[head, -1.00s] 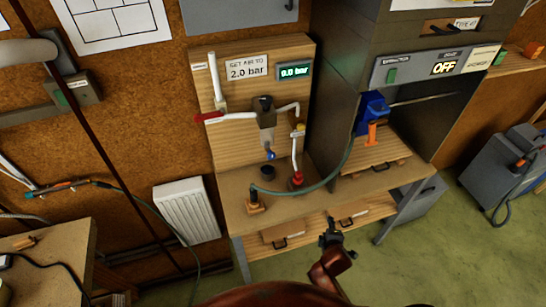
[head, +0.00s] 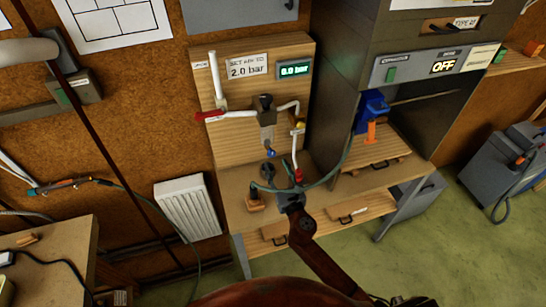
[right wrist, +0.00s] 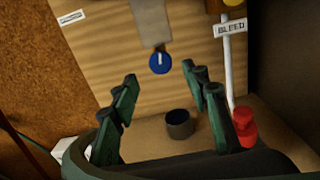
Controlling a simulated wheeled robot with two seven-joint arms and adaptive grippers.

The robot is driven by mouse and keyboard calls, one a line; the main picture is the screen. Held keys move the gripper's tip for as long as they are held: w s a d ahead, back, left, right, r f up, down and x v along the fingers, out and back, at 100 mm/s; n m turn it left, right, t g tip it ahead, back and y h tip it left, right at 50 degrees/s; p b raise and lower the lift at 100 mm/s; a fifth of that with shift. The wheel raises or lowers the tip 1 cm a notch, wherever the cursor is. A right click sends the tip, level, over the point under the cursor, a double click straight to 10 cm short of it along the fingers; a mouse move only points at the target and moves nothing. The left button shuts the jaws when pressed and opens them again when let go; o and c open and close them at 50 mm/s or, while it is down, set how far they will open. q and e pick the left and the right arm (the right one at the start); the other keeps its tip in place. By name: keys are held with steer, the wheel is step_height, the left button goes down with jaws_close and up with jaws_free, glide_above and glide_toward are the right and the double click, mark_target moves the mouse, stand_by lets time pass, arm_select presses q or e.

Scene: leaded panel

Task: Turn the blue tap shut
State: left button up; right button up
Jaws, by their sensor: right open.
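The blue tap (head: 270,153) is a small round knob under the grey filter body (head: 266,118) on the wooden panel. In the right wrist view the blue tap (right wrist: 160,63) faces me with a white mark running roughly upright. My right gripper (head: 277,180) is in front of the panel, below the tap, and apart from it. In the right wrist view its two green-sided fingers (right wrist: 158,88) are spread, with the tap ahead between and beyond their tips. Nothing is between the fingers. My left gripper is not in view.
A dark cup (right wrist: 180,124) stands on the bench below the tap. A red fitting (right wrist: 243,127) and white pipe with a BLEED label (right wrist: 231,28) stand close to the right finger. A red lever (head: 208,116) is at left. The display (head: 294,70) reads 0.0 bar.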

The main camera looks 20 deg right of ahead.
mark_target(272, 156)
steer(key=w, duration=0.6)
steer(key=c, duration=1.1)
